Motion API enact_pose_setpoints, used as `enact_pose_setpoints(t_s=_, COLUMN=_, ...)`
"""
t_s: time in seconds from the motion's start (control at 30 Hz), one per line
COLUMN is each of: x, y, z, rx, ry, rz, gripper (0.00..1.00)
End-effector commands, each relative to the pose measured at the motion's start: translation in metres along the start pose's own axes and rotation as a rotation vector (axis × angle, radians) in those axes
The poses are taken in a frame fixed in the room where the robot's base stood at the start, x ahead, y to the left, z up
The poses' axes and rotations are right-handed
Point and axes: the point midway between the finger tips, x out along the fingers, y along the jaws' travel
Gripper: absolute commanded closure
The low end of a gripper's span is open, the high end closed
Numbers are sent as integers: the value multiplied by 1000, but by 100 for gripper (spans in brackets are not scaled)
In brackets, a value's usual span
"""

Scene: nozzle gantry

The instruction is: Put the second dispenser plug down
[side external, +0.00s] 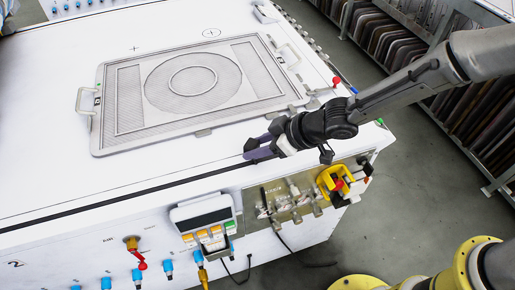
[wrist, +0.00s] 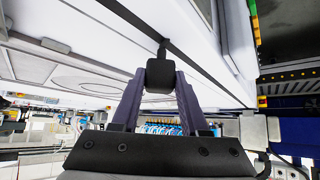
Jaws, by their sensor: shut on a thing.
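My gripper (side external: 262,147) is over the front edge of the white table, near its right corner, with its purple fingers pointing left. In the wrist view, my gripper (wrist: 160,78) is shut on a dark, blocky plug (wrist: 160,74) with rounded corners. A thin dark stem sticks out from the plug's far end. In the side view the plug is too small or hidden by the fingers to make out. I cannot tell whether the plug touches the table. No other plug can be told apart with certainty.
A framed plate (side external: 122,132) with a ring pattern and side handles lies on the white table (side external: 40,130), behind my gripper. A dark groove (side external: 130,188) runs along the front edge. Below are a keypad box (side external: 205,220), metal fittings (side external: 288,203) and a yellow bracket (side external: 335,180).

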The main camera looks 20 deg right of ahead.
Motion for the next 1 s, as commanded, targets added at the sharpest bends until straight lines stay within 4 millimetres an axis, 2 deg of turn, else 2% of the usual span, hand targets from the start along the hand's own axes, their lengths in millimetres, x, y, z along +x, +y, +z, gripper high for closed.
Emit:
enact_pose_setpoints(t_s=0.13, x=10, y=0, z=9, rx=1, ry=1, rz=0, gripper=100)
enact_pose_setpoints(t_s=0.83, x=18, y=0, z=17, rx=0, ry=2, rz=0, gripper=100)
enact_pose_setpoints(t_s=0.87, x=18, y=0, z=17, rx=0, ry=2, rz=0, gripper=52)
enact_pose_setpoints(t_s=1.0, x=18, y=0, z=17, rx=0, ry=1, rz=0, gripper=27)
